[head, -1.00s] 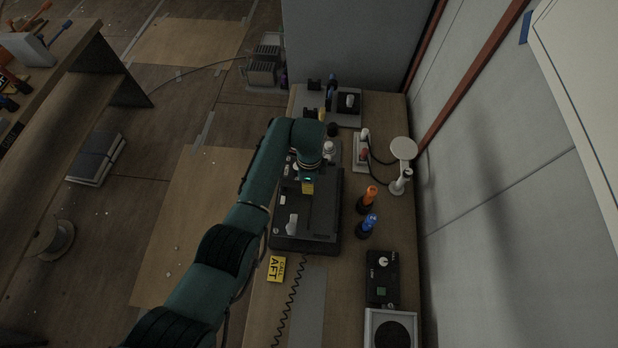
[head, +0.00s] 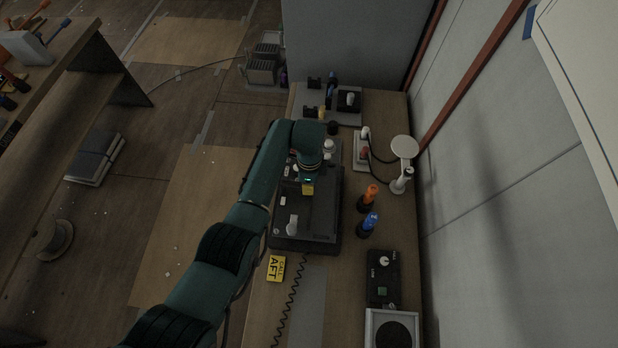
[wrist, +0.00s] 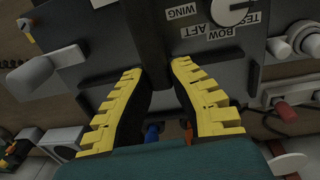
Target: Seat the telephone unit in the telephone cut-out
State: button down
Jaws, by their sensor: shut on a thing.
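My gripper (wrist: 165,85) has its yellow-toothed fingers closed around a dark bar (wrist: 149,45), which appears to be part of the telephone unit. In the head view, my gripper (head: 308,189) is over a dark slab-like unit (head: 322,214), apparently that telephone unit, at the right side of the dark console (head: 275,240). A pale lever (head: 292,224) stands on the console's lower part. The telephone cut-out cannot be made out; the unit and my arm hide that area. Whether the unit touches the console or sits level is unclear.
Orange (head: 368,196) and blue (head: 368,224) handled items stand right of the console. A yellow CALL AFT label (head: 276,268) and coiled cord (head: 290,300) lie below it. A control box (head: 383,280) is at lower right. A labelled knob (wrist: 232,10) shows in the wrist view.

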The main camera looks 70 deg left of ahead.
aim_at(309, 198)
jog(key=shift+a+f+b, duration=0.1)
jog(key=shift+f+b, duration=0.25)
jog(key=shift+f, duration=0.1)
jog(key=shift+f, duration=0.15)
dwell(0.6)
jog(key=shift+f+b, duration=0.4)
jog(key=shift+f, duration=0.15)
jog(key=shift+f+b, duration=0.9)
jog(key=shift+f, duration=0.2)
dwell(0.3)
jog(key=c, duration=1)
grip_release()
jog(key=shift+w, duration=0.1)
jog(key=shift+c, duration=0.2)
jog(key=shift+f, duration=0.25)
jog(key=shift+r, duration=0.1)
